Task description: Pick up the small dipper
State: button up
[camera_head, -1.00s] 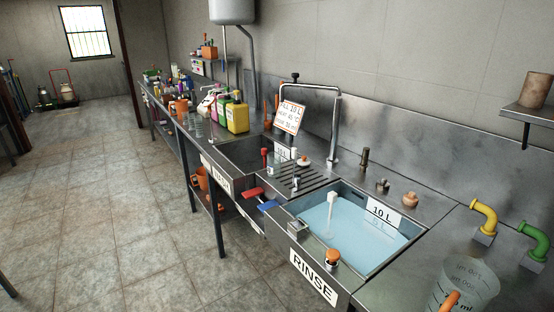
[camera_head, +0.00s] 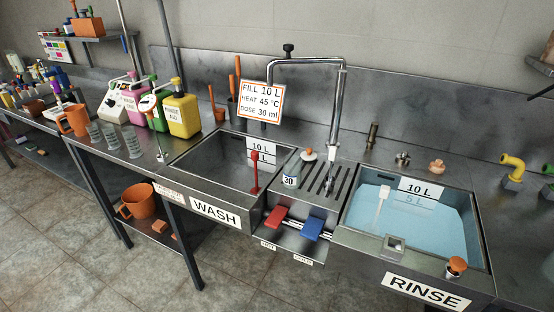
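My gripper is not in view. I cannot tell for sure which thing is the small dipper. A small white cup marked 30 (camera_head: 291,180) stands upright on the ledge between the two sinks, left of the slotted drain. A thin metal piece with a small round end (camera_head: 161,156) stands at the left edge of the wash sink, in front of the green-capped bottle; it is too small to make out. Several clear measuring cups (camera_head: 132,142) and an orange jug (camera_head: 75,120) stand farther left on the counter.
The wash sink (camera_head: 225,165) looks empty, with a red upright handle (camera_head: 254,172). The rinse sink (camera_head: 462,225) holds bluish water. A tall tap (camera_head: 338,110) and a sign (camera_head: 262,101) rise behind. Red and blue pedals (camera_head: 312,228) jut out at the front. The floor (camera_head: 60,240) ahead-left is open.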

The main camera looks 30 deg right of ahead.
aim_at(329, 184)
jog(key=i+j+z, duration=0.25)
jog(key=i+j, duration=0.2)
jog(key=j, duration=0.3)
jog(key=i+j+z, duration=0.15)
jog(key=j, duration=0.25)
jog(key=i+j+z, duration=0.15)
jog(key=i+j, duration=0.15)
jog(key=j, duration=0.1)
